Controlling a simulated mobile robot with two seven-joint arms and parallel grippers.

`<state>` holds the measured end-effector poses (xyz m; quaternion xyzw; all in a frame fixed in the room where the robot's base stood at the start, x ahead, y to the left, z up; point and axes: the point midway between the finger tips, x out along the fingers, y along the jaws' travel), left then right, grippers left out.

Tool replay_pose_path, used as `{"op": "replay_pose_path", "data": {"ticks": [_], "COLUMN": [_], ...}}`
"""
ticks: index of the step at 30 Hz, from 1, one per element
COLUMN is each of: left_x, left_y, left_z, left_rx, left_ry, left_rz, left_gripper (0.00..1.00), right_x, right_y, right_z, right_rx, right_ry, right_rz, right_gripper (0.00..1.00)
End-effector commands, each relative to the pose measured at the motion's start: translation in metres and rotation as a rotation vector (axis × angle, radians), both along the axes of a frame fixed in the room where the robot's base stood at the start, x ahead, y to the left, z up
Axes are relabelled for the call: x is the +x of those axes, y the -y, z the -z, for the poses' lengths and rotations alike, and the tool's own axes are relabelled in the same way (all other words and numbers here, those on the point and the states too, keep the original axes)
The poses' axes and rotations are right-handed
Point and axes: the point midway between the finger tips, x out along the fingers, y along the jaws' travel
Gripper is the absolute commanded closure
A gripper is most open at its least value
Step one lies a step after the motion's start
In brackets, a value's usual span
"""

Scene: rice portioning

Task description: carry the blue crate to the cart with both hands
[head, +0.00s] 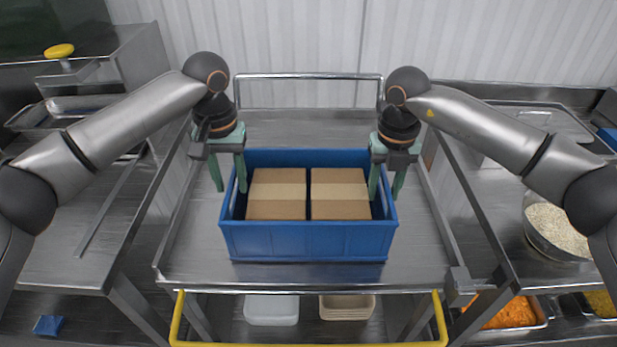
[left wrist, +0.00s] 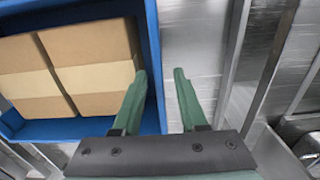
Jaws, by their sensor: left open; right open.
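The blue crate (head: 308,243) stands upright on the top of the metal cart (head: 420,255), with two brown cardboard boxes (head: 277,190) inside. My left gripper (head: 230,188) is at the crate's left wall, its jaws open, one finger inside and one outside the wall. The left wrist view shows the same, with the blue wall (left wrist: 155,60) between the green fingers (left wrist: 160,78) and a gap on the outer side. My right gripper (head: 386,192) is open at the crate's right wall, with one finger inside the rim and one outside.
The cart has a yellow handle (head: 310,344) at the front and a metal rail (head: 309,76) at the back. Metal tables flank it. A pot of rice (head: 556,230) is at the right.

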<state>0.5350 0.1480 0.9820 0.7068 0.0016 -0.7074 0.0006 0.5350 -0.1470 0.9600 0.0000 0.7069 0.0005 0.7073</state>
Motion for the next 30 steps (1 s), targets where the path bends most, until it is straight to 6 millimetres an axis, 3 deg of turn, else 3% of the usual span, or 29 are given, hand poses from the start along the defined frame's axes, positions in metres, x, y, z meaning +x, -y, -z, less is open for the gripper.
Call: {"op": "replay_pose_path", "data": {"ticks": [6, 12, 18, 30], "left_x": [0.000, 0.000, 0.000, 0.000], "left_y": [0.000, 0.000, 0.000, 0.000], "left_z": [0.000, 0.000, 0.000, 0.000], "left_rx": [0.000, 0.000, 0.000, 0.000], "left_ry": [0.000, 0.000, 0.000, 0.000], "left_rz": [0.000, 0.000, 0.000, 0.000], "left_gripper": [0.58, 0.58, 0.58, 0.58], "right_x": [0.001, 0.000, 0.000, 0.000], "right_y": [0.000, 0.000, 0.001, 0.001], "right_z": [-0.050, -0.083, -0.095, -0.096], "right_rx": [0.001, 0.000, -0.001, -0.001], "right_ry": [0.004, 0.001, 0.000, -0.001], "right_rz": [0.000, 0.001, 0.001, 0.001], "right_gripper": [0.58, 0.58, 0.58, 0.58]}}
